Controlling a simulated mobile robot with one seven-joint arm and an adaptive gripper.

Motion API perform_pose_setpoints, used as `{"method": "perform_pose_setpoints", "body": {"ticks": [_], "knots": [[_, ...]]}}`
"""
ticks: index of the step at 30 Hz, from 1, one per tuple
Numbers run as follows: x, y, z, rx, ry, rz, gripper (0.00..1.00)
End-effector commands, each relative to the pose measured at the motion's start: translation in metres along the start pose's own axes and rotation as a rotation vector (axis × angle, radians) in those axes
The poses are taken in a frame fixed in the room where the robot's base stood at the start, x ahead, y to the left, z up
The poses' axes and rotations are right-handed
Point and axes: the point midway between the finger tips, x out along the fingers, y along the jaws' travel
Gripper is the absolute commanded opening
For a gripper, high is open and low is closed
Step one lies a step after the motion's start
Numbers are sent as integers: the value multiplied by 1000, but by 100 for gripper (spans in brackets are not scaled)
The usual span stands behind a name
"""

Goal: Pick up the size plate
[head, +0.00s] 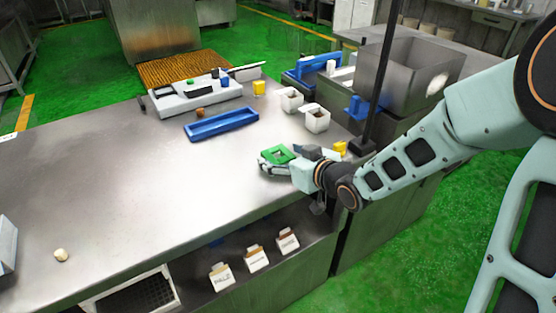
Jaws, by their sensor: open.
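A small green square plate with a dark opening (277,153), which looks like the size plate, shows right at my gripper (270,163) near the table's right front part. My gripper reaches in from the right, low over the steel table, with its fingers open beside and just below the green plate in the picture. I cannot tell whether the fingers touch the plate or whether it lies between them. Part of the plate's lower edge is hidden by the gripper.
A blue tray (221,124), white containers (316,120) and a yellow cup (259,88) stand farther back. A dark post (380,80) rises behind my arm. Labelled boxes (257,259) sit on the shelf below.

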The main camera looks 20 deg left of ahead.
Motion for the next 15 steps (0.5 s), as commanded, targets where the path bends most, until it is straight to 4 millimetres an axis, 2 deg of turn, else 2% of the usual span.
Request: {"method": "perform_pose_setpoints", "body": {"ticks": [1,4,12,15], "knots": [[9,-1,1,2,1,-2,71],[19,0,1,0,1,-1,71],[22,0,0,0,0,1,71],[22,0,0,0,0,1,61]]}}
